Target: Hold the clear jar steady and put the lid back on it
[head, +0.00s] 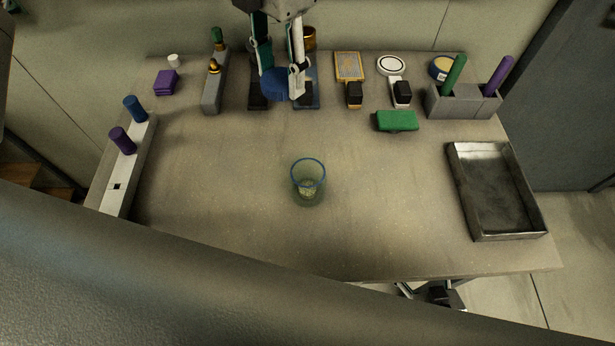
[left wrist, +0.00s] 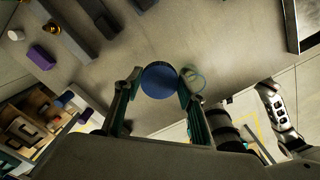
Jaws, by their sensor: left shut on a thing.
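The clear jar (head: 308,184) stands upright and open near the middle of the table, with a blue rim and something pale greenish at its bottom. In the left wrist view the jar (left wrist: 195,78) is partly hidden behind a finger. My left gripper (head: 278,86) is at the back of the table, shut on the round blue lid (head: 273,84). The lid (left wrist: 160,80) shows as a disc between the fingers in the left wrist view, away from the jar. Part of what looks like my right gripper (head: 435,293) shows beyond the front table edge; its jaws are unclear.
A metal tray (head: 496,190) lies at the right. A grey holder (head: 465,103) with green and purple handles, a green block (head: 396,121) and other small items line the back. A pale rack (head: 129,168) with two pegs stands at the left. The table around the jar is clear.

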